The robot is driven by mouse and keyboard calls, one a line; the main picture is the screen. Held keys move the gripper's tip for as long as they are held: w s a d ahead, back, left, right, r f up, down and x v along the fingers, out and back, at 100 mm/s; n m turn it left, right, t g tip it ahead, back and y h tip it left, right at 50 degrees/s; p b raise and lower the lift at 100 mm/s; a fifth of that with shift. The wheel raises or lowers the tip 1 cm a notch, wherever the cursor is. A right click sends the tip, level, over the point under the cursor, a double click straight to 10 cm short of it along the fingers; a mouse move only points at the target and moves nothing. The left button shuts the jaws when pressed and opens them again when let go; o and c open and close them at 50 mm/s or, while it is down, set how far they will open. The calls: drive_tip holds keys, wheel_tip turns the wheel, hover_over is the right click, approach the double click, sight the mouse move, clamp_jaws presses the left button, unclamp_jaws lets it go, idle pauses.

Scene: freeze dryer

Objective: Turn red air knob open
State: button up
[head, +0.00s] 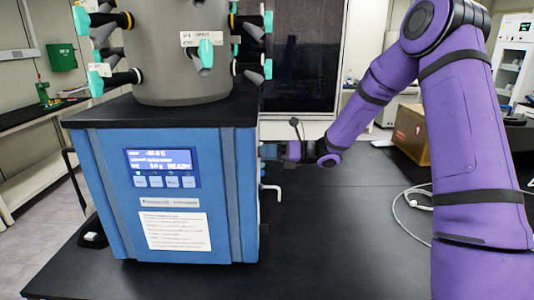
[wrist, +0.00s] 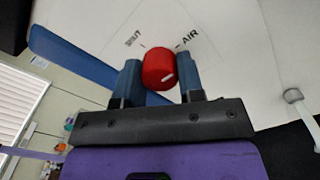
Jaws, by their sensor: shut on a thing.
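The red air knob (wrist: 160,68) sits on the white side panel of the freeze dryer, with the labels "SHUT" and "AIR" printed above it in the wrist view. A white mark on the knob's face is seen at its lower right, away from both labels. My gripper (wrist: 160,80) has its two blue fingers on either side of the knob and is shut on it. In the head view my gripper (head: 268,151) is at the right side of the blue freeze dryer (head: 105,180). The knob is hidden there.
A metal spout (head: 272,190) sticks out below my gripper on the dryer's right side. A grey drum (head: 180,60) with several teal-handled valves stands on top. A cardboard box (head: 410,133) and a pale cable (head: 405,205) are on the black bench at right. The front bench is clear.

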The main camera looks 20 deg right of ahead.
idle(0.4)
drive_tip(key=o, duration=0.9)
drive_tip(key=shift+d, duration=0.1)
drive_tip(key=v, duration=1)
drive_tip(key=shift+s+d, duration=0.1)
drive_tip(key=shift+d, duration=0.25)
